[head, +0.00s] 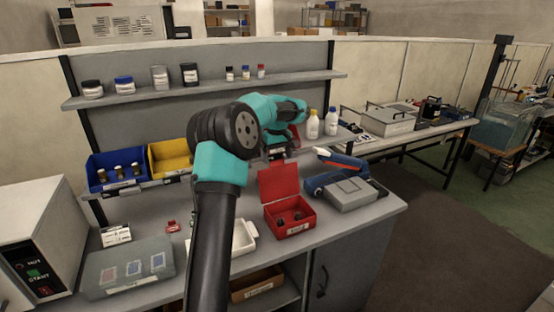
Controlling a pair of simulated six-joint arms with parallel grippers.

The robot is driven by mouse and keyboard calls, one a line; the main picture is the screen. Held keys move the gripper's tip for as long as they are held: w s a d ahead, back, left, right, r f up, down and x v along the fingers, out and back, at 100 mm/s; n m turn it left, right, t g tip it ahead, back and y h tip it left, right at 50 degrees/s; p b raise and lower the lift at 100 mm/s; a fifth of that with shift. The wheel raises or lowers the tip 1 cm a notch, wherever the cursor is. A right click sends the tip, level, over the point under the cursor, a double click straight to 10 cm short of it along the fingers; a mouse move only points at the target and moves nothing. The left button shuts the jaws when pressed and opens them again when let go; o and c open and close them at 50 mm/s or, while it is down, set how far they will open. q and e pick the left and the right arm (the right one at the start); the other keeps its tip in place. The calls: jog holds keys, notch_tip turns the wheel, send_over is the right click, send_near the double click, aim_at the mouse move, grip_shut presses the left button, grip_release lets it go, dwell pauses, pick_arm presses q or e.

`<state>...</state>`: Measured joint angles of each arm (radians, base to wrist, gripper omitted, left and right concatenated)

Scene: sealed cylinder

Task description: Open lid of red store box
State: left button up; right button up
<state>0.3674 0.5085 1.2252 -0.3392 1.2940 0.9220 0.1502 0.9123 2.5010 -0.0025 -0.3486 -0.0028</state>
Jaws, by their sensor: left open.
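The red store box (290,218) stands on the grey workbench, right of centre in the head view. Its lid (278,181) is raised and stands upright at the back of the box. A few small dark items lie inside, and a white label is on the front. My left gripper (278,154) is just above and behind the top edge of the raised lid. It is open, small in the picture and partly hidden by my own arm. I cannot tell whether it touches the lid. My right gripper is not in view.
A grey box (351,194) and a blue tool stand right of the red box. A white tray (243,238) is to its left, partly behind my arm. Blue (118,170) and yellow (170,158) bins stand at the back. A shelf (210,88) with jars runs above.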

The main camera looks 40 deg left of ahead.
pick_arm(q)
jog(key=shift+f, duration=0.7)
jog(key=shift+c, duration=0.3)
jog(key=c, duration=1.2)
jog(key=shift+d, duration=0.1)
